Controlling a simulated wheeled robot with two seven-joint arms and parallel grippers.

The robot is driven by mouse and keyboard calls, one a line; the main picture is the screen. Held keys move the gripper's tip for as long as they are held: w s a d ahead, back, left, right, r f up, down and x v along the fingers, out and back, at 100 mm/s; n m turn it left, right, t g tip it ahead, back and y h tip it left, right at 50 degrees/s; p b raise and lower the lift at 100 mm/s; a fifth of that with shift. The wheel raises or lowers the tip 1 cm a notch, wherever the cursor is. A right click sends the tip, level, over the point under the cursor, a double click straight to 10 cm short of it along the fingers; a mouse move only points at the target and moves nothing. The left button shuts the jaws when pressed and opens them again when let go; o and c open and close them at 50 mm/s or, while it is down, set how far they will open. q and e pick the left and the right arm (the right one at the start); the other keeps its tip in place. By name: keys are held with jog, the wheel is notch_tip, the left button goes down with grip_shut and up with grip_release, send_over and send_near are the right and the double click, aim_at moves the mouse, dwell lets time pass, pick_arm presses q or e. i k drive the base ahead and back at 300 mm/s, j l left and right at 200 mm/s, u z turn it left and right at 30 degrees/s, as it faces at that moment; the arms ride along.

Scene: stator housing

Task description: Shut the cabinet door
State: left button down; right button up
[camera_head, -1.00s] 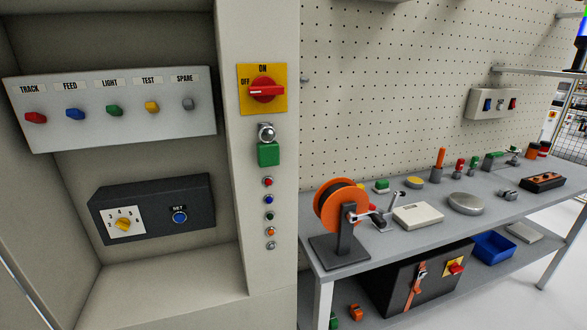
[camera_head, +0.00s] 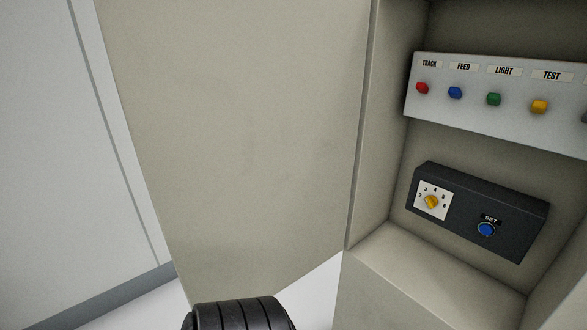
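The cabinet door (camera_head: 240,140) is a large plain beige panel left of the cabinet opening. It stands open, swung out from the left edge of the cabinet (camera_head: 385,130). No handle shows on the face that I see. The cabinet interior is exposed at the right. Neither of my grippers is in view. A black ribbed part, which looks like a piece of my own arm, shows at the bottom edge in front of the door's lower end.
Inside the cabinet are a grey switch panel (camera_head: 480,112) with coloured knobs and a dark control box (camera_head: 465,235) with a yellow dial and blue button. A pale grey wall (camera_head: 50,140) stands left of the door. White floor (camera_head: 315,290) shows below.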

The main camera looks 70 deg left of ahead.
aim_at(241, 116)
jog(key=k+j, duration=0.2)
jog(key=j, duration=0.2)
jog(key=k+j, duration=0.2)
jog(key=j, duration=0.2)
jog(key=k+j, duration=0.2)
jog(key=j, duration=0.2)
jog(key=k+j+u, duration=0.1)
jog(key=j, duration=0.25)
jog(key=k+j, duration=0.3)
jog(key=j, duration=0.45)
